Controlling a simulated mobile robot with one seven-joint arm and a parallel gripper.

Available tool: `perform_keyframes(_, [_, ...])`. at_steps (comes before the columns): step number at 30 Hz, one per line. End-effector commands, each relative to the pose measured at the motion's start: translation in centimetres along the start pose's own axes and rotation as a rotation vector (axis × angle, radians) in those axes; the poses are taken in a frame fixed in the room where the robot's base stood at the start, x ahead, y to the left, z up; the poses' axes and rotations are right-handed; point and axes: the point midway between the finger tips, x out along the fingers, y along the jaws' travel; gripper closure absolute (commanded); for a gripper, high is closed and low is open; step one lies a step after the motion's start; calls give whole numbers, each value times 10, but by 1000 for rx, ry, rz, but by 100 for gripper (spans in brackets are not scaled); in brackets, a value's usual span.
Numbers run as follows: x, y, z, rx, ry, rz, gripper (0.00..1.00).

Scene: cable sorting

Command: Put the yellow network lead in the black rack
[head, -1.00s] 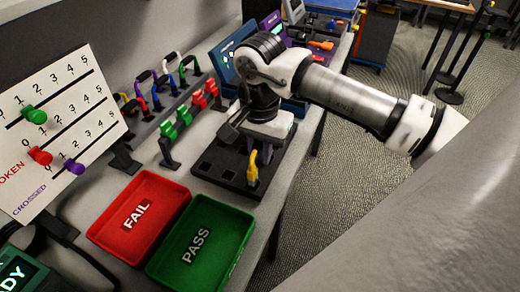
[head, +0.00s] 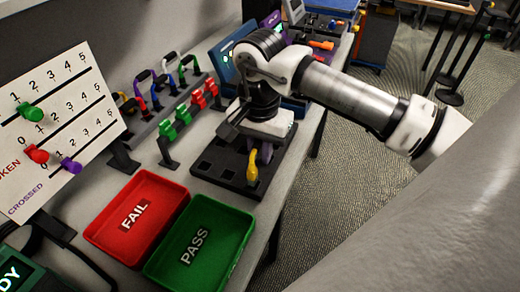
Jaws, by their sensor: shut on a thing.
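The yellow network lead (head: 253,169) hangs upright below my gripper (head: 261,150), at the near right part of the black rack (head: 205,178). My gripper points down and is shut on the lead; the fingertips are partly hidden by the hand. The lead's lower end is at or just over the rack's top; I cannot tell whether it sits in a socket. The black rack is a low block with several square openings, those at its left showing empty.
A red FAIL tray (head: 155,190) and a green PASS tray (head: 222,215) stand in front of the rack. A stand with red and green clips (head: 180,122) is at its left, with coloured leads (head: 155,88) behind. The slider board (head: 60,120) is far left.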

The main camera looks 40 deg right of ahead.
Motion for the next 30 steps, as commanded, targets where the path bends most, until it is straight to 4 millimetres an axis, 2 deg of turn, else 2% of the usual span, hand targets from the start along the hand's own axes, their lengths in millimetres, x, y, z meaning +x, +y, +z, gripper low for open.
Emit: perform_keyframes(30, [8,0,0,0,0,0,100])
